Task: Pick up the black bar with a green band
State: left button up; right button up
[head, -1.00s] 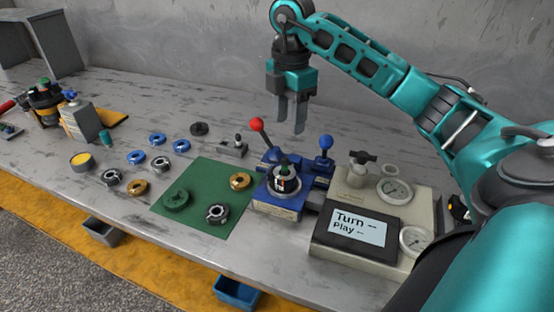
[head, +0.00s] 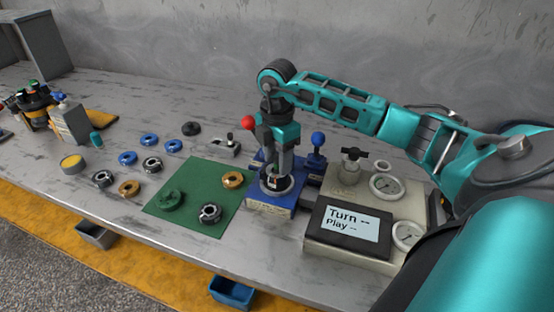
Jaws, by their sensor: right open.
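My right gripper (head: 279,176) points straight down over the blue fixture (head: 270,203) near the middle of the head view. Its jaws are open, and its fingertips are low at the round seat on top of the fixture. A dark upright piece (head: 271,183) stands in that seat, mostly hidden by the fingers. Its green part is not clear now, and I cannot tell whether the fingers touch it. My left gripper is out of view.
Red and blue ball-topped levers (head: 249,123) (head: 318,138) rise beside the fixture. A gauge box with a screen (head: 350,228) stands to its right. A green mat (head: 191,215) with several rings lies to its left. A rotary holder (head: 36,103) stands far left.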

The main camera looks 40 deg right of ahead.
jog(key=shift+c, duration=0.4)
grip_shut()
jog(key=shift+r, duration=0.2)
notch_tip(320, 180, up, 11)
notch_tip(320, 180, up, 8)
jog(key=p, duration=0.3)
send_over(277, 155)
jog(key=shift+r, duration=0.35)
jog(key=shift+r, duration=0.15)
